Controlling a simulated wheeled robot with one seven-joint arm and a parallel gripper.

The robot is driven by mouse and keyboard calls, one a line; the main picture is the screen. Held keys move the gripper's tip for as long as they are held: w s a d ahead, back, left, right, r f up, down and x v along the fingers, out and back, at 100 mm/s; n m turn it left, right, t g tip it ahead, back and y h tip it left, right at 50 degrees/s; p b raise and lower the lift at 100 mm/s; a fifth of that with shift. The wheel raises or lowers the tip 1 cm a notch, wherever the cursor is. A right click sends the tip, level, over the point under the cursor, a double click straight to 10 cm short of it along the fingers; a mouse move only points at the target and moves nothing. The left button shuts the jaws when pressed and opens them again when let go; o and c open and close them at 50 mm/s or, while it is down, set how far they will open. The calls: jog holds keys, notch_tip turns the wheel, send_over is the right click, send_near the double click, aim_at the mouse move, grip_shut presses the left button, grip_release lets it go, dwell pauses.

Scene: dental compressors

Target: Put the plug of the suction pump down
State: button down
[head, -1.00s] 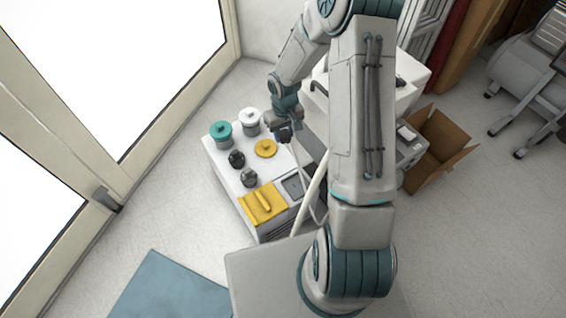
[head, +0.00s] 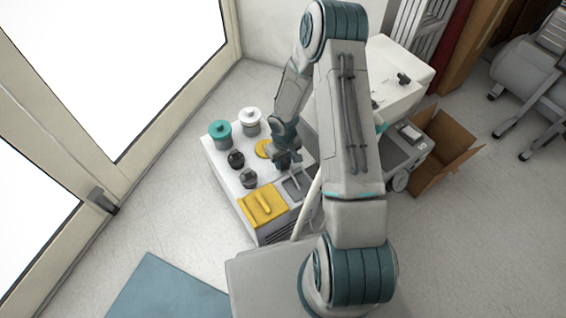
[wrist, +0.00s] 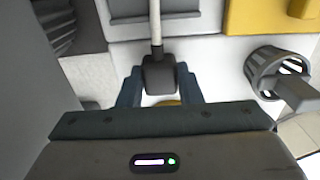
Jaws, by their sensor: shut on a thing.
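The plug (wrist: 159,75) is a dark block on a pale cable (wrist: 156,25). In the wrist view it sits between the two blue fingers of my gripper (wrist: 159,88), which is shut on it. In the head view my gripper (head: 288,163) is over the right part of the white cabinet top (head: 220,160), near a grey recessed panel (head: 297,186). The plug is hard to make out there. I cannot tell which unit is the suction pump, nor whether the plug touches the surface.
On the cabinet top stand a teal-lidded jar (head: 219,132), a white-lidded jar (head: 249,121), a yellow disc (head: 263,149), two dark knob-like pieces (head: 236,159) and a yellow tray (head: 263,206). An open cardboard box (head: 445,150) is at the right.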

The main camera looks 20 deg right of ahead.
jog(key=shift+r, duration=0.1)
jog(key=shift+f+b, duration=0.45)
jog(key=shift+f, duration=0.2)
jog(key=c, duration=1)
grip_release()
